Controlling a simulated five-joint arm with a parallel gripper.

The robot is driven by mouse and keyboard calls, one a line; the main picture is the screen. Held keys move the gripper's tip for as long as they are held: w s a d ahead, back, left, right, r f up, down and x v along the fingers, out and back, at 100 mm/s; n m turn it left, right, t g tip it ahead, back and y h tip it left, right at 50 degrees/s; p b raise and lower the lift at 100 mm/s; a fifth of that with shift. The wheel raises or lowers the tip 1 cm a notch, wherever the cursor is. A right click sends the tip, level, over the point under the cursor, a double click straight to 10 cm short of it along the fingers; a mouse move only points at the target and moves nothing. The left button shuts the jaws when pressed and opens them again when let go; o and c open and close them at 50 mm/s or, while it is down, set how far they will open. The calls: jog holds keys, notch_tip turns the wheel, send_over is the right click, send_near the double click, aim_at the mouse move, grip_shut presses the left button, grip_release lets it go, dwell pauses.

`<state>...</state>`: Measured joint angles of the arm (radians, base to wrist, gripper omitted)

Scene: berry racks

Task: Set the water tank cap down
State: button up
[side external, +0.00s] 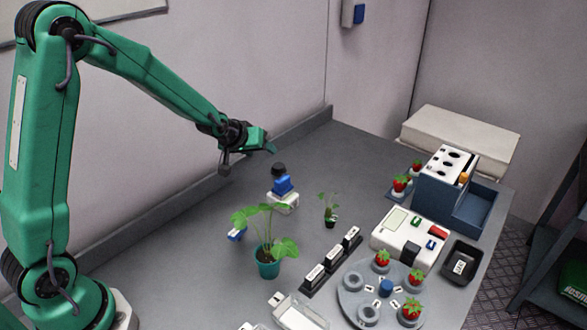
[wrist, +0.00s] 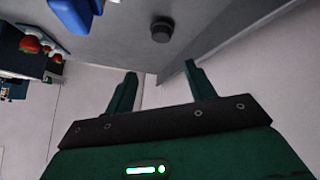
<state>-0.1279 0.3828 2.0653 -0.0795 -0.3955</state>
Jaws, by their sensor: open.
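The water tank cap is a dark, round, short knob (wrist: 162,30) standing on the grey bench top in the wrist view, ahead of my fingers. In the side view the dark cap (side external: 278,169) shows just behind a blue-topped white unit (side external: 283,196), and the wrist view shows a gap between cap and blue part (wrist: 75,15). My gripper (wrist: 160,72) is open, with nothing between its two green fingers. In the side view my gripper (side external: 268,146) is above the bench, up and left of the cap and apart from it.
A potted plant (side external: 268,268) and a smaller seedling (side external: 330,222) stand nearer the front. A round berry rack (side external: 346,283), a white device (side external: 409,234) and a blue-grey box (side external: 437,196) fill the right side. The bench's raised back edge (side external: 290,135) runs behind my gripper.

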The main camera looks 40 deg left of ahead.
dwell(0.3)
jog(key=s+d+r+m+g, duration=0.1)
jog(key=s+d+r+m, duration=0.25)
jog(key=s+r, duration=0.85)
jog(key=s+d+r+m+g, duration=0.1)
jog(key=s, duration=0.8)
jog(key=s+d+r+m+g+h, duration=0.1)
jog(key=s+d, duration=0.1)
jog(key=s, duration=0.7)
jog(key=shift+s+d, duration=0.15)
jog(key=shift+s, duration=0.15)
